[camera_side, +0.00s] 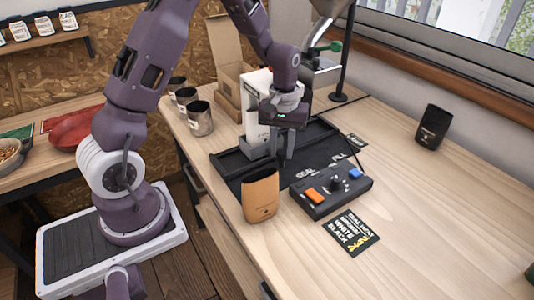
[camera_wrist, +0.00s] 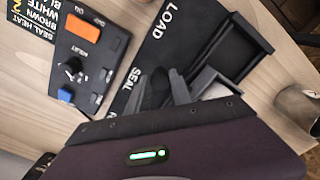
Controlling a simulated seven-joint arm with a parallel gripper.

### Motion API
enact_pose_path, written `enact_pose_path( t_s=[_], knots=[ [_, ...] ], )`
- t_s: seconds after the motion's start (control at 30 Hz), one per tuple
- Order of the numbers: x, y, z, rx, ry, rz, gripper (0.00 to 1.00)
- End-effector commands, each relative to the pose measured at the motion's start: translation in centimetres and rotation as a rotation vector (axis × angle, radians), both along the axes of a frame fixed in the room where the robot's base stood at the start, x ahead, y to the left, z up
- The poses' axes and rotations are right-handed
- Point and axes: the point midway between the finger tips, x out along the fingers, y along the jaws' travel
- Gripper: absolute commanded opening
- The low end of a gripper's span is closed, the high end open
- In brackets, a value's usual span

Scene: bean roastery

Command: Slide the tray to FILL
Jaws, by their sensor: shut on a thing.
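My gripper (camera_side: 282,152) points down over the black track (camera_side: 223,161) beside the white machine column. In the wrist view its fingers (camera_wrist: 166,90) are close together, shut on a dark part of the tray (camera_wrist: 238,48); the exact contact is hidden. The tray looks like a black open frame, with its near end hidden by my gripper. The lettering LOAD and SEAL shows beside it in the wrist view. The word FILL (camera_side: 340,157) shows in the side view, at the far right end of the track, beyond my gripper.
A brown paper bag (camera_side: 261,196) stands at the front end of the track. A control box (camera_side: 331,190) with orange and blue buttons sits to the right. Metal cups (camera_side: 199,119) stand behind left. The white column (camera_side: 256,110) rises beside my gripper. The right table is mostly clear.

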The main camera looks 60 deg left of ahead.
Motion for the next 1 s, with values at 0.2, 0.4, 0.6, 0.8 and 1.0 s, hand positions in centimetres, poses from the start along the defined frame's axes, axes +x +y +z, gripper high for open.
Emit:
enact_pose_path(
  t_s=[0.2,0.4,0.6,0.8,1.0],
  knots=[
    [4.3,-0.1,0.0,-0.001,-0.004,-0.002,0.00],
    [7.9,-0.1,0.0,0.000,-0.003,-0.003,0.00],
    [11.1,-0.1,0.0,0.000,-0.001,-0.003,0.00],
    [13.3,-0.1,-0.1,-0.001,-0.001,-0.002,0.00],
    [14.5,0.0,0.0,0.000,-0.001,-0.001,0.00]
  ],
)
